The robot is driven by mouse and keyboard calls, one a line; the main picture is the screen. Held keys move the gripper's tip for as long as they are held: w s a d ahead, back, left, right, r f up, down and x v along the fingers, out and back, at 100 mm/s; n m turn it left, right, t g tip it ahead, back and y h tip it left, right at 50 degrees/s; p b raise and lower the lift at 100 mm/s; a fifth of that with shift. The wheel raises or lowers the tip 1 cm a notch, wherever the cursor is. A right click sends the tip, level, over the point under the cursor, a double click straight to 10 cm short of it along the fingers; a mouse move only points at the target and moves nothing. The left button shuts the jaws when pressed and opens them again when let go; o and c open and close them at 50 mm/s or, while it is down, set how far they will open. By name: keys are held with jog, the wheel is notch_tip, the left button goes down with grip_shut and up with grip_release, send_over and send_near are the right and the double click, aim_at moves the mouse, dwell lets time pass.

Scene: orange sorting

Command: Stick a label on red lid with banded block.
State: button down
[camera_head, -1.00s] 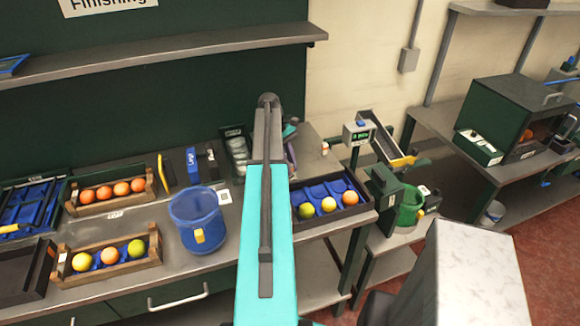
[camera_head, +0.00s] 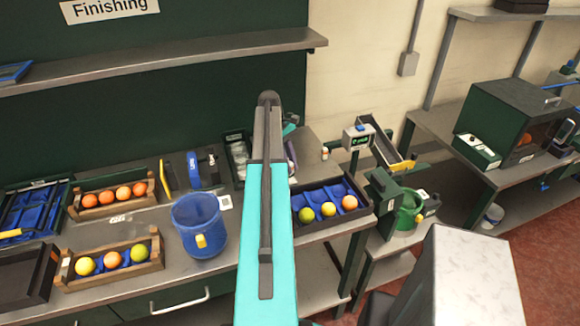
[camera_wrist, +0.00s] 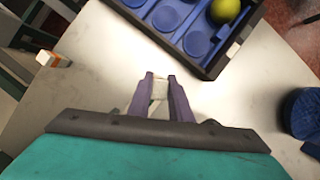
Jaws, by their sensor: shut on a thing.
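My gripper (camera_wrist: 159,92) shows in the wrist view, with its purple fingers shut on a small pale piece (camera_wrist: 158,88). The piece is mostly covered by the fingers, and I cannot tell whether it is the banded block. Bare grey worktop (camera_wrist: 215,110) shows beneath and around the fingers. In the head view my teal arm covers nearly all of the gripper. I cannot make out a red lid or a label sheet in either view.
A dark tray with blue cups (camera_head: 331,190) holds several fruits right of my arm; its corner (camera_wrist: 212,72) is ahead in the wrist view. A small white-and-orange container (camera_head: 324,153) stands behind. A blue bucket (camera_head: 190,215) and wooden crates (camera_head: 110,272) stand left.

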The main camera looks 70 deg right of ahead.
jog(key=shift+r+p, duration=0.55)
jog(key=shift+r, duration=1.45)
jog(key=shift+s, duration=0.1)
